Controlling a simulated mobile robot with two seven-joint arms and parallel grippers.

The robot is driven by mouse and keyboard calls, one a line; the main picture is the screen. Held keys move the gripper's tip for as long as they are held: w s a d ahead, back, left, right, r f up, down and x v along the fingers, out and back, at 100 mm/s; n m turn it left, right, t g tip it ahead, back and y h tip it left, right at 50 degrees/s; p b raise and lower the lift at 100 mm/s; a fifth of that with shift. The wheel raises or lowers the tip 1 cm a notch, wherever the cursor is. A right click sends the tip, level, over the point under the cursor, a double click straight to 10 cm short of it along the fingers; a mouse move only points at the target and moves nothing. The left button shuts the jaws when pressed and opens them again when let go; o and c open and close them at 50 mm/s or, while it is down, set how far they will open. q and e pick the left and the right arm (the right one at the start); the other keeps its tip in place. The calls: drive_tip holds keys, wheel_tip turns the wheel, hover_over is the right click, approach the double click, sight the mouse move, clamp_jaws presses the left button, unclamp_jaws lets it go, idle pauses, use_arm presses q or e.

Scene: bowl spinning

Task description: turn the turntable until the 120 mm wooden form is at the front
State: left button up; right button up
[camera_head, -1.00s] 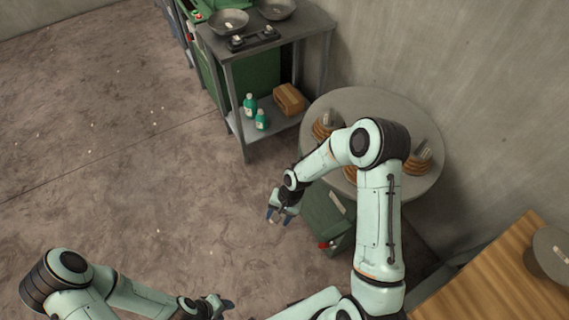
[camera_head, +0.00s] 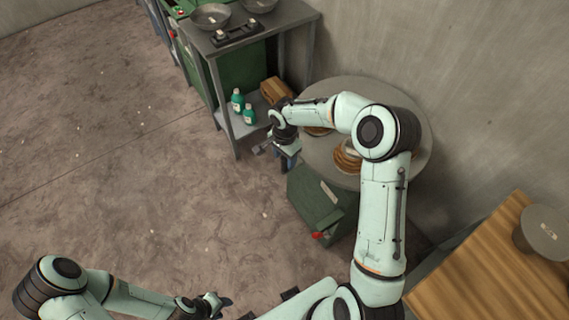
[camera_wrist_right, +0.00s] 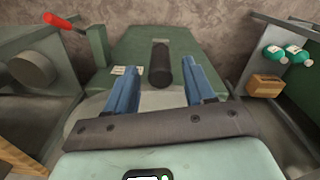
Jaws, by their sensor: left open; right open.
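The turntable (camera_head: 415,150) is a round grey disc in the head view, partly covered by my right arm. A stack of wooden rings (camera_head: 346,160) with a pale card sits near its front left edge. Part of another wooden form (camera_head: 318,131) shows behind my right forearm. I cannot read any size, so I cannot tell which form is the 120 mm one. My right gripper (camera_head: 283,155) is open at the disc's left side. In the wrist view its blue fingers (camera_wrist_right: 162,80) stand either side of a black peg (camera_wrist_right: 160,65); contact is unclear. My left gripper (camera_head: 222,303) is open, low and away.
A green box (camera_head: 318,205) with a red-knobbed lever stands below the turntable's front. A metal stand (camera_head: 240,40) with pans, green bottles (camera_head: 243,108) and a brown block (camera_head: 275,90) is behind left. A wooden table (camera_head: 480,265) is right. The left floor is clear.

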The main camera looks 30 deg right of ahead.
sight(284, 164)
drive_tip(key=shift+f, duration=2.35)
clamp_jaws()
